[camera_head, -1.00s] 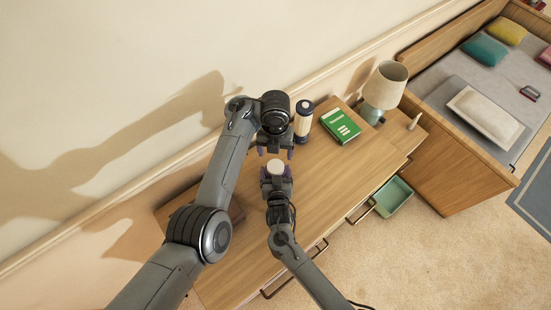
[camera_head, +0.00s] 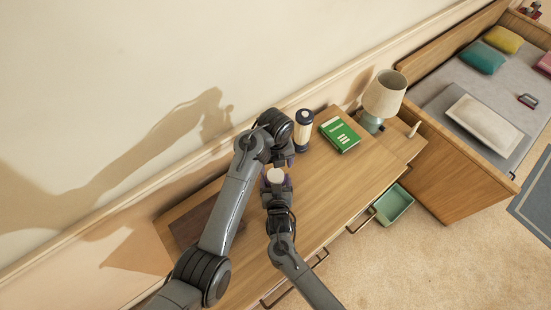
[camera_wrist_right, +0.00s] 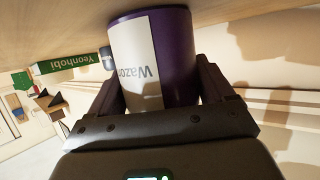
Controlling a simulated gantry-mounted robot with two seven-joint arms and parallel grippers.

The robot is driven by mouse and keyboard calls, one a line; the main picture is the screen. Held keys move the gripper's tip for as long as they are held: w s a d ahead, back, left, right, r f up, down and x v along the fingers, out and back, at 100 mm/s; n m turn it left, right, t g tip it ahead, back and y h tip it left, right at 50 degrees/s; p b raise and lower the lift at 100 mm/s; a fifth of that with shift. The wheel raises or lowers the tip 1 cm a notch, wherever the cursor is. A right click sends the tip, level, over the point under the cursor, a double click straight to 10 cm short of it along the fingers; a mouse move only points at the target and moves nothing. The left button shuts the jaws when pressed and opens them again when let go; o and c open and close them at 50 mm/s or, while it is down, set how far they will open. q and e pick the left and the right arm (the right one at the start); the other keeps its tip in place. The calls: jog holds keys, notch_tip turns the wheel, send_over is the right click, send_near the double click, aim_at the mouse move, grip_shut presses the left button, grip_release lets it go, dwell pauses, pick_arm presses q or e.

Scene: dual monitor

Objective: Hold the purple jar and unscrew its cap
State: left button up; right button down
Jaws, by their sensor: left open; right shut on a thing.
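The purple jar (camera_wrist_right: 180,62) with a white label fills the upper middle of the right wrist view, between the two fingers of my right gripper. My right gripper (camera_head: 276,184) is shut on the jar's body. In the head view the jar's pale round cap (camera_head: 275,175) shows on top, and the gripper hides most of the body. My left gripper (camera_head: 278,164) is open at the cap's far side, close to it; whether it touches is unclear. Its nearer parts are partly hidden by its own wrist.
A dark-capped cylinder (camera_head: 303,131) stands close to the right of my left gripper. A green book (camera_head: 340,135) and a lamp (camera_head: 384,95) are farther right on the wooden desk (camera_head: 330,190). The wall is close behind. The desk's right front part is clear.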

aim_at(275, 175)
pick_arm(q)
jog(key=shift+f, duration=3.35)
jog(key=c, duration=1.1)
jog(key=n, duration=0.6)
jog(key=shift+n, duration=0.4)
jog(key=o, duration=1.2)
